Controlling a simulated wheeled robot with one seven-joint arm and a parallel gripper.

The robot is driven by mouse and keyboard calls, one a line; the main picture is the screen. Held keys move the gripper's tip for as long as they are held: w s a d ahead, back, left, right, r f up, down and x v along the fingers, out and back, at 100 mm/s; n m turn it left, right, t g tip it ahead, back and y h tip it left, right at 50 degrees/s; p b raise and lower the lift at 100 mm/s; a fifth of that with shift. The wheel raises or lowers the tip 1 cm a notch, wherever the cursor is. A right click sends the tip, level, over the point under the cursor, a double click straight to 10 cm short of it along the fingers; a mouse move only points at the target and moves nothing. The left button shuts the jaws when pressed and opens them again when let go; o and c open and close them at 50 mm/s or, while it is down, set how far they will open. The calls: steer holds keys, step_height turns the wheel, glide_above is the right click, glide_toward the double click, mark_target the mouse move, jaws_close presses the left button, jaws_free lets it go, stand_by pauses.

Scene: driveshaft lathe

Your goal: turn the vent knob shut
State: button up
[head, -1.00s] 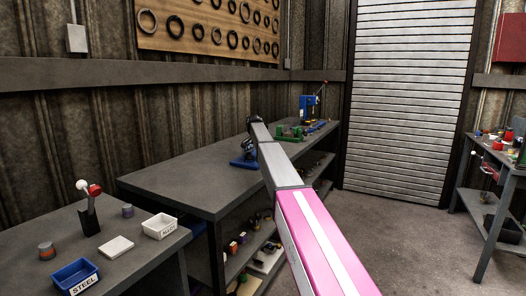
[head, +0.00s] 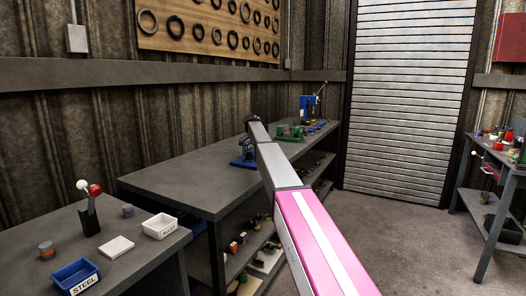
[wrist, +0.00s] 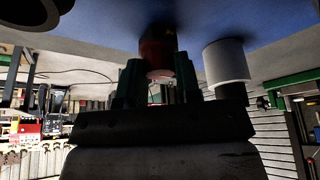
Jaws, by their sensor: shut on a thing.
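The wrist view shows my gripper (wrist: 160,82) from behind, its two dark fingers on either side of a dark red, round knob (wrist: 158,50), which I take for the vent knob. The jaws are shut on it. The knob sits against a blue surface (wrist: 105,30) above it, and a white cylinder (wrist: 226,60) stands to its right. In the head view my arm reaches over the middle bench to a blue device (head: 240,162). My arm hides most of the device there, and the knob cannot be made out in that view.
The middle bench (head: 180,185) has a wide bare top at left. Green and blue devices (head: 306,112) stand at its far end. The near bench holds a blue STEEL bin (head: 75,277), a white bin (head: 160,227) and a red-topped lever (head: 92,208). Open floor (head: 410,240) lies right.

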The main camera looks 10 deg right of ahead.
steer(key=o, duration=0.9)
steer(key=v, duration=1)
steer(key=shift+a+r, duration=0.2)
steer(key=shift+r, duration=0.15)
